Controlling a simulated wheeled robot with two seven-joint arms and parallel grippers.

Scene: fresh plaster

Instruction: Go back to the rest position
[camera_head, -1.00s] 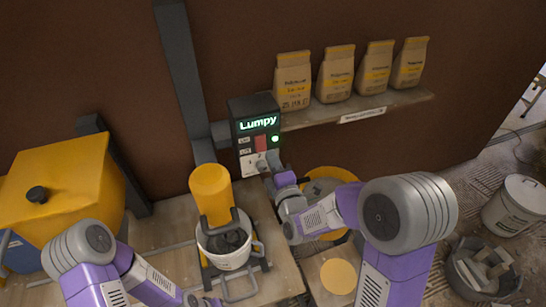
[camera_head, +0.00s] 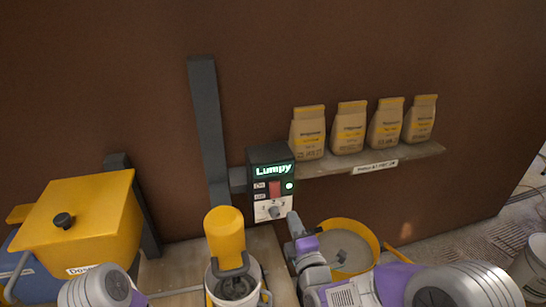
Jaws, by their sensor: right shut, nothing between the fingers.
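My right gripper (camera_head: 293,224) is shut and empty. Its tip is just to the right of and below the knob (camera_head: 275,212) of the control box (camera_head: 270,160), with a small gap between them in the picture. The right forearm stretches in from the lower right. Of my left arm only a grey and purple joint shows at the lower left; its gripper is outside the picture.
The yellow mixer (camera_head: 224,235) stands in a white bucket (camera_head: 256,288) below the box. A yellow-rimmed tub (camera_head: 371,238) is behind my right forearm. A yellow lidded container (camera_head: 100,212) is at left. Several paper bags (camera_head: 348,128) stand on the wall shelf (camera_head: 425,150).

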